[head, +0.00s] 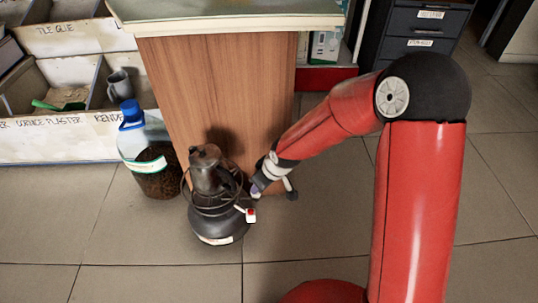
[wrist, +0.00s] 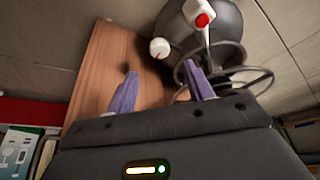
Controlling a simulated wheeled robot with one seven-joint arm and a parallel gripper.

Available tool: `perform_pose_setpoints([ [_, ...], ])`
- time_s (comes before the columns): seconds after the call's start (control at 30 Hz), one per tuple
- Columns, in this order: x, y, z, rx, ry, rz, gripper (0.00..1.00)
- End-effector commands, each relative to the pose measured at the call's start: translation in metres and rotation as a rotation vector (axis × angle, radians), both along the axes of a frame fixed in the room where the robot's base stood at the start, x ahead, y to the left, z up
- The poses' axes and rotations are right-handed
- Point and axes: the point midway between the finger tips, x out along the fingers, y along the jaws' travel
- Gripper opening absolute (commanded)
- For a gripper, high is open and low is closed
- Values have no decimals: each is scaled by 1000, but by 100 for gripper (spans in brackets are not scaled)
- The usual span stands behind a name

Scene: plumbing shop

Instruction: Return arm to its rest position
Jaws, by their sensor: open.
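My gripper (head: 257,190) is low in the head view, at the end of my red arm, close to the right side of a dark pump-like device (head: 207,185). In the wrist view my gripper (wrist: 160,80) shows two purple fingers spread apart with nothing between them. The dark device (wrist: 228,30) lies just beyond the fingertips, with a white round knob (wrist: 159,48) and a white part with a red cap (wrist: 202,18). The right finger overlaps the device's looped cable or tube in the picture; I cannot tell whether they touch.
A wood-panelled counter (head: 215,95) stands right behind the device. A clear jug with a blue cap (head: 148,150) stands to its left. Bins (head: 65,140) line the back left, and a dark drawer cabinet (head: 412,40) stands at the back right. Tiled floor (head: 130,250) in front is clear.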

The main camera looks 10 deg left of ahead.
Motion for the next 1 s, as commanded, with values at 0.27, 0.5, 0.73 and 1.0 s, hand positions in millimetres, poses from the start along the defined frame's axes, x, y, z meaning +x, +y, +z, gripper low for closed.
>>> perform_pose_setpoints([
  [0.27, 3, -9, 15, -14, -11, -22, 52],
  [0.5, 3, -86, 123, -107, -72, -218, 52],
  [0.73, -36, -170, 235, -144, -109, -498, 52],
  [1.0, -118, -240, 333, -70, -117, -815, 52],
])
